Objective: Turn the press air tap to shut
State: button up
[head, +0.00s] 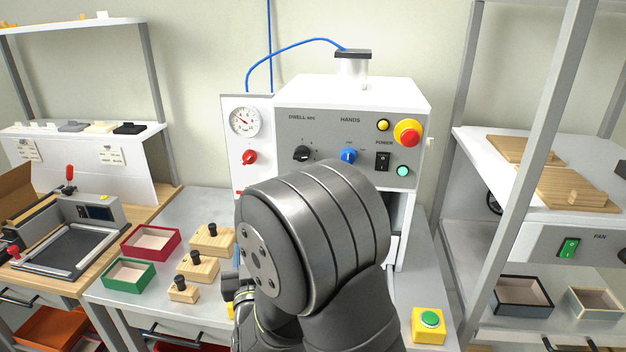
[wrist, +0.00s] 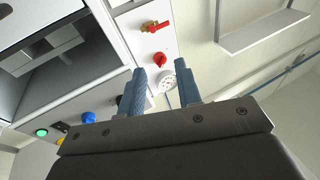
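The press air tap (wrist: 153,26) has a red handle on a brass body. In the wrist view it is on the white side panel, with its handle lying across the panel. In the head view only a bit of red (head: 238,192) shows at my arm's edge, probably the tap. My gripper (wrist: 162,74) is open and empty, its two blue-grey fingers apart. In the wrist view the fingertips point toward the panel, with the red knob (wrist: 159,58) and the gauge (wrist: 168,80) seen between them. The tap lies beyond the fingertips.
The press (head: 352,92) carries a black dial (head: 302,153), a blue selector (head: 348,156) and a red stop button (head: 407,132). Wooden blocks (head: 212,240) and red (head: 151,242) and green (head: 129,274) trays lie on the bench at left. A yellow button box (head: 428,326) stands at right.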

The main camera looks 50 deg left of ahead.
jog(key=w+r+n+g, duration=0.2)
jog(key=w+n+g, duration=0.2)
jog(key=n, duration=0.7)
jog(key=w+r+n+g, duration=0.2)
jog(key=w+n+g, duration=0.25)
jog(key=n, duration=0.75)
jog(key=a, duration=1.6)
jog(key=shift+s+a, duration=0.35)
grip_shut()
